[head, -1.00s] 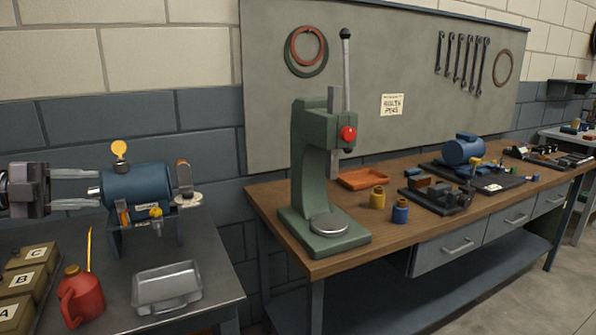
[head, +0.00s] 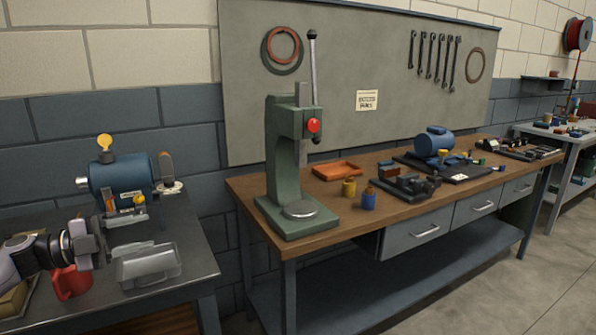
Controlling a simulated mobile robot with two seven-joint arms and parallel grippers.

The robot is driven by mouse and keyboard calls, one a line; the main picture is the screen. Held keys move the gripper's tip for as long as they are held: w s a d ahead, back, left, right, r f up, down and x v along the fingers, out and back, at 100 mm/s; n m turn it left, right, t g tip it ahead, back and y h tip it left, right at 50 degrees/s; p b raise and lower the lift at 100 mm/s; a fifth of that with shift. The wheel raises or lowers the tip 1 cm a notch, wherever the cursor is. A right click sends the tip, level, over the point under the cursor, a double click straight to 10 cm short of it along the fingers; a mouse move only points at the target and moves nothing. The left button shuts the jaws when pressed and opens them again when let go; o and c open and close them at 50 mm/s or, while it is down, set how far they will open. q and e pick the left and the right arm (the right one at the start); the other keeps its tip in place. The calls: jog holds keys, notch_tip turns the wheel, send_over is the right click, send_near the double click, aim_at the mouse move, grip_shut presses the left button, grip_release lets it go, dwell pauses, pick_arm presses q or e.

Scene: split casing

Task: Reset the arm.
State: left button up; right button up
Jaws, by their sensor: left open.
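My left gripper (head: 128,235) comes in from the left edge, low over the grey table. Its pale fingers point right and are apart, with nothing seen between them. It is in front of and below the blue cylindrical casing (head: 118,176) on its stand, and apart from it. The fingers overlap the back of the clear-grey tray (head: 150,268) in the picture; I cannot tell whether they touch it. My right gripper is not in view.
A red oil can (head: 71,284) is partly hidden behind my left arm. The wooden bench (head: 330,208) holds a green press (head: 285,170), an orange tray (head: 338,170) and several small parts. The floor at the right is clear.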

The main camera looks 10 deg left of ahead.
pick_arm(q)
jog(key=s+d+f+n+t+y, duration=0.25)
jog(key=d+f+n, duration=0.35)
jog(key=d+f, duration=0.3)
jog(key=s+d+f+n+t+y, duration=0.2)
jog(key=s+d+f+n+y, duration=0.3)
jog(key=f, duration=0.7)
jog(key=s+d+f+n+g+y, duration=0.2)
jog(key=s+f+n, duration=0.3)
jog(key=s, duration=0.3)
jog(key=s+d+f+n+g+y, duration=0.2)
jog(key=s+d+f+n, duration=0.3)
jog(key=s+f, duration=0.3)
jog(key=shift+d+f+g, duration=0.15)
jog(key=shift+d+g, duration=0.05)
jog(key=shift+g, duration=0.55)
